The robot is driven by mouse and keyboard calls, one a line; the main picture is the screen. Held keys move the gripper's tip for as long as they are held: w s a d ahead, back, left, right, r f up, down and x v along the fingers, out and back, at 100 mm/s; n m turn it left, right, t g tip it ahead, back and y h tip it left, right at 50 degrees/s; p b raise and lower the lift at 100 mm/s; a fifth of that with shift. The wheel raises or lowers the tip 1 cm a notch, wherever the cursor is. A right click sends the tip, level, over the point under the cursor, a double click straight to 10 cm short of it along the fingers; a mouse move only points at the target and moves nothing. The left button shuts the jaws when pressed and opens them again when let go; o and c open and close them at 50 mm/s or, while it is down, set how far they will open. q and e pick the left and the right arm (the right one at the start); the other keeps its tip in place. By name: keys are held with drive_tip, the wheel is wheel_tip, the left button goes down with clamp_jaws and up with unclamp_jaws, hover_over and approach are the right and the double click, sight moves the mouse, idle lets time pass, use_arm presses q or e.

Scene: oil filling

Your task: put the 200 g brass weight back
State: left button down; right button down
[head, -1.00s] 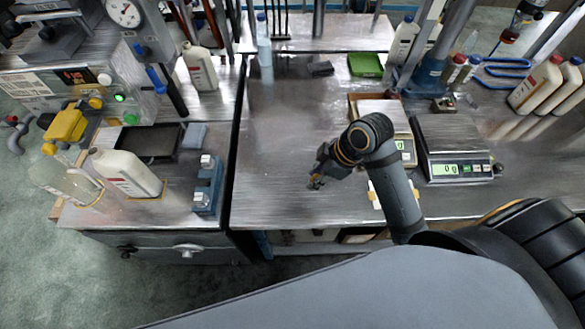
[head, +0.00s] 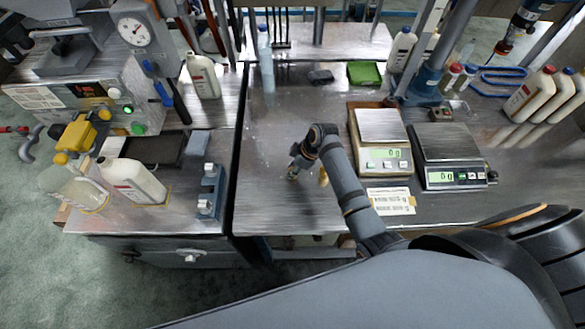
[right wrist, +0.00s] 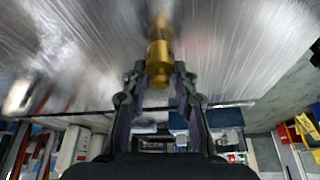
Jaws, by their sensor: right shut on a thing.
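My right gripper (head: 293,172) is over the bare middle-left part of the metal bench in the head view. In the right wrist view its fingers (right wrist: 159,82) are closed around the brass weight (right wrist: 158,62), which sticks out past the fingertips. In the head view the held weight is too small and hidden to make out clearly. A small brass-coloured piece (head: 323,177) shows beside my right forearm; I cannot tell exactly what it is. My left gripper is not in view.
Two scales, one wood-framed (head: 384,160) and one dark (head: 448,176), stand to the right, both reading 0 g. A printed card (head: 391,201) lies in front. A green tray (head: 364,73) and blue bottle (head: 265,48) are behind. Bench around the gripper is clear.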

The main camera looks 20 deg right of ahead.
drive_tip(key=shift+f, duration=0.4)
drive_tip(key=shift+f, duration=0.15)
drive_tip(key=c, duration=1.1)
unclamp_jaws()
drive_tip(key=shift+o, duration=0.2)
drive_tip(key=shift+r, duration=0.2)
drive_tip(key=b+v, duration=0.1)
drive_tip(key=v, duration=1.1)
